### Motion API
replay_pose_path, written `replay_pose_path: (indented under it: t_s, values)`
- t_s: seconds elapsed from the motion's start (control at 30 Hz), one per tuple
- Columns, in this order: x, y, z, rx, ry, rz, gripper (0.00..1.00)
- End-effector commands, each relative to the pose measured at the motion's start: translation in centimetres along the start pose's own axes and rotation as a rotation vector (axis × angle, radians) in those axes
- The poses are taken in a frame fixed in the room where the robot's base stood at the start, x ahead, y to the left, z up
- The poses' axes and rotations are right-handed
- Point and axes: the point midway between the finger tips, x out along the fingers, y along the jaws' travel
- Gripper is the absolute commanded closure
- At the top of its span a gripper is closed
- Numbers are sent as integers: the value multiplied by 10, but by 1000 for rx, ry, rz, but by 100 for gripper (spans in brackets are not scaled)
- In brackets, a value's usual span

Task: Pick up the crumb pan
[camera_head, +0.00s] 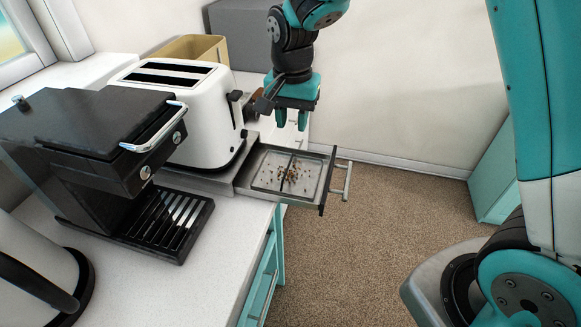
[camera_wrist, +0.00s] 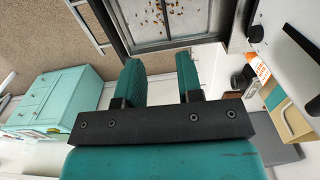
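The crumb pan (camera_head: 265,181) is a shallow grey tray with a dark divider and brown crumbs. It lies inside a pulled-out metal drawer (camera_head: 249,188) under the white toaster (camera_head: 182,112). In the wrist view, part of the pan (camera_wrist: 143,33) shows at the top, beyond my fingers. My gripper (camera_head: 291,121) is above the drawer's far side, pointing down. Its two teal fingers (camera_wrist: 159,68) are apart with nothing between them. It does not touch the pan. Most of the pan's far edge is in view, and none of it is held.
The drawer's front bar handle (camera_head: 347,181) sticks out over the carpeted floor. A black coffee machine (camera_head: 95,140) stands left of the toaster. A tan box (camera_head: 190,47) and a grey box (camera_head: 240,32) stand behind. A teal cabinet (camera_head: 495,178) is at right.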

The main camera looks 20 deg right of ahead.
Motion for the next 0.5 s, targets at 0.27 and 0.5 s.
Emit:
replay_pose_path:
  t_s: [0.27,0.5]
  values:
    - [61,-5,6,-16,-3,4,66]
    - [83,-5,5,-14,-1,0,66]
